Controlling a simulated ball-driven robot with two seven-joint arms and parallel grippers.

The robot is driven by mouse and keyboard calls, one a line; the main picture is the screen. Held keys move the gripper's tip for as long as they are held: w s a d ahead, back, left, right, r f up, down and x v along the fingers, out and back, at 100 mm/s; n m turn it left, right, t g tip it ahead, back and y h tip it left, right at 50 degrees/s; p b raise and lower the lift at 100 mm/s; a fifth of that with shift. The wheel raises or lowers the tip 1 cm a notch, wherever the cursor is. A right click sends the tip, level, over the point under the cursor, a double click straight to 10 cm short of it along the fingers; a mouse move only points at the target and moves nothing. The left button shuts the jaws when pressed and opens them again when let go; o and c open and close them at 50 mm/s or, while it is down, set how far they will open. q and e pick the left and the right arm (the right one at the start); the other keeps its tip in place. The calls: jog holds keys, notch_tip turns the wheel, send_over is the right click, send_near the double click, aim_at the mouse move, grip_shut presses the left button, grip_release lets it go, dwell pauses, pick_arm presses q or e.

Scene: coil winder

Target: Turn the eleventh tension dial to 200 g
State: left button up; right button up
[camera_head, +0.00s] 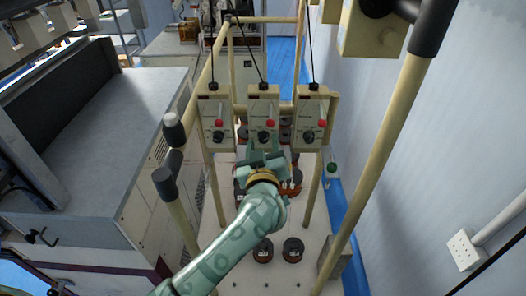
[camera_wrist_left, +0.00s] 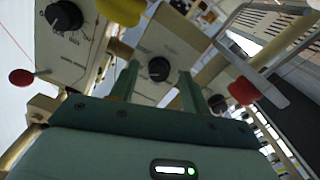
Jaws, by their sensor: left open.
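Three cream tension boxes hang in a row in the head view, each with a black dial and a red knob: a left box (camera_head: 214,110), a middle box (camera_head: 263,105) and a right box (camera_head: 311,110). I cannot read which is the eleventh. My left gripper (camera_head: 263,158) is open just below the middle box's dial (camera_head: 264,136). In the left wrist view a black dial (camera_wrist_left: 158,69) shows between the open fingers (camera_wrist_left: 158,76) of my left gripper, apparently beyond the tips; contact cannot be judged. The dial's scale is too small to read. My right gripper is out of view.
A cream tube frame (camera_head: 390,130) surrounds the boxes, with cables above. Spools (camera_head: 293,249) stand on the base plate below. A grey machine cabinet (camera_head: 100,110) is at left, a wall (camera_head: 450,130) at right. In the wrist view, neighbouring dials (camera_wrist_left: 66,15) and a red knob (camera_wrist_left: 242,91) flank the gripper.

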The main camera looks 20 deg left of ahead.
pick_arm(q)
jog(key=shift+w, duration=0.25)
jog(key=shift+s, duration=0.1)
jog(key=shift+c, duration=0.9)
jog(key=c, duration=0.8)
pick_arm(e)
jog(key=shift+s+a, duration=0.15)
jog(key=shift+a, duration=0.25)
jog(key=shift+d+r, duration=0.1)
